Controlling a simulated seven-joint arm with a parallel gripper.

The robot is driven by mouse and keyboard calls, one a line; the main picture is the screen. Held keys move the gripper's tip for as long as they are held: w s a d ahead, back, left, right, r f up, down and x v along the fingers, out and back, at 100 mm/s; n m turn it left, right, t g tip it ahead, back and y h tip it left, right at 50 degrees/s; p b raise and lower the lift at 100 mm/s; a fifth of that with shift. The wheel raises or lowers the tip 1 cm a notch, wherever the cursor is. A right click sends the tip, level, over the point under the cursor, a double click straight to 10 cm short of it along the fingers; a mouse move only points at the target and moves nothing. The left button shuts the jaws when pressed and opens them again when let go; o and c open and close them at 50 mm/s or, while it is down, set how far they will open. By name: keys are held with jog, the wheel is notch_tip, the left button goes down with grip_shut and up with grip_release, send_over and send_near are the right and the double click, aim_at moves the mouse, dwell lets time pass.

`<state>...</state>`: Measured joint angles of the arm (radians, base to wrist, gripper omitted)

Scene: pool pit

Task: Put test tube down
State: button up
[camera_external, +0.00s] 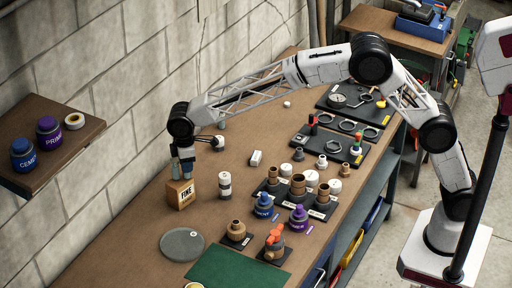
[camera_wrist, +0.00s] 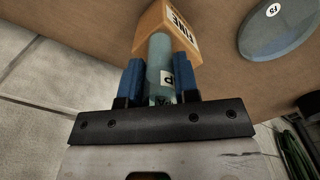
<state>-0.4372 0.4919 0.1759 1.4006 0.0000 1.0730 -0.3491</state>
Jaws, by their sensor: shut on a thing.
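My gripper (camera_external: 182,165) is shut on a pale teal test tube with a white label. The tube (camera_wrist: 159,55) stands between the two blue fingers (camera_wrist: 161,80) in the wrist view. Its far end overlaps a tan wooden block (camera_wrist: 150,20) marked "FINE". In the external view the block (camera_external: 179,197) stands on the bench directly below my gripper. I cannot tell whether the tube's end touches the block, goes into it or stays just above it. Much of the tube is hidden by the fingers in the external view.
A round grey disc (camera_external: 182,244) lies in front of the block on the brown bench (camera_external: 140,215). A pale cylinder (camera_external: 225,186) stands right of the block. Bottles, cups and black trays (camera_external: 345,144) crowd the right side. A green mat (camera_external: 238,268) lies at the front.

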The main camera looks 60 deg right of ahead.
jog(key=o, duration=0.9)
jog(key=shift+f, duration=0.1)
notch_tip(320, 180, up, 12)
dwell(0.3)
dwell(0.4)
jog(key=shift+d+r, duration=0.1)
jog(key=shift+r, duration=0.1)
